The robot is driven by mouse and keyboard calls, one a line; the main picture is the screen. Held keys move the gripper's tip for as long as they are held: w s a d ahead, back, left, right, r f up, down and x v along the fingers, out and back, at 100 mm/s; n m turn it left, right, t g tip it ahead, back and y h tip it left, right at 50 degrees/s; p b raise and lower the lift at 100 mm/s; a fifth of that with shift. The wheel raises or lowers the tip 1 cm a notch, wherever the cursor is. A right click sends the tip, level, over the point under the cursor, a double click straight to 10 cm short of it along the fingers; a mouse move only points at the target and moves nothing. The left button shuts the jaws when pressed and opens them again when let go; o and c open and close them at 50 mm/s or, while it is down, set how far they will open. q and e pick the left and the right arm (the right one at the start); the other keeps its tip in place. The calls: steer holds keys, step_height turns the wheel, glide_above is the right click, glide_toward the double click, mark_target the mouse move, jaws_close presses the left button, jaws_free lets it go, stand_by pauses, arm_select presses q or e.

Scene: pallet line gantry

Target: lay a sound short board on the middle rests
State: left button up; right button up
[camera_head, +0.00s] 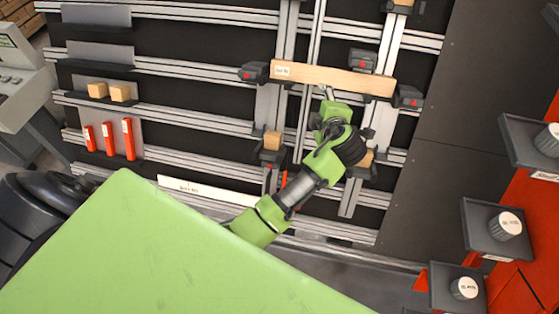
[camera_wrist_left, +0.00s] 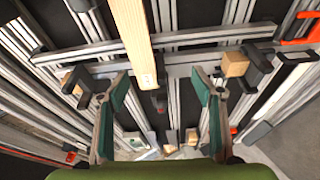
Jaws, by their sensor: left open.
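A short pale board (camera_head: 332,79) with a small white label at its left end lies slightly tilted across the upper part of the rack in the head view. Its ends are by two dark rests, left (camera_head: 254,72) and right (camera_head: 408,97). No crack shows on its visible face. My left gripper (camera_head: 327,92) is just below the board's middle. In the left wrist view the open fingers (camera_wrist_left: 161,84) stand apart, and the labelled end of the board (camera_wrist_left: 136,40) shows between them. Contact cannot be told. My right gripper is not in view.
Lower dark rests carry small wood blocks (camera_head: 272,140), one partly behind my arm. Two more blocks (camera_head: 109,91) and several red pieces (camera_head: 128,139) are at the left. A long white strip (camera_head: 205,191) lies low. Knobbed shelves (camera_head: 492,226) stand at the right.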

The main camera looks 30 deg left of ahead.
arm_select(q)
steer(key=s+a+f+m+t+h+b, duration=0.1)
steer(key=s+a+f+m+h, duration=0.15)
steer(key=f, duration=0.35)
steer(key=s+a+f+m+t+h+b, duration=0.1)
steer(key=s+a+f+m+h, duration=0.15)
steer(key=f, duration=0.45)
steer(key=s+f+m+h+b, duration=0.1)
steer(key=s+m+h+b, duration=0.1)
steer(key=s+m+h, duration=0.3)
steer(key=shift+s+a+f+h+b, duration=0.3)
steer(key=shift+s+h, duration=0.3)
steer(key=shift+s, duration=0.85)
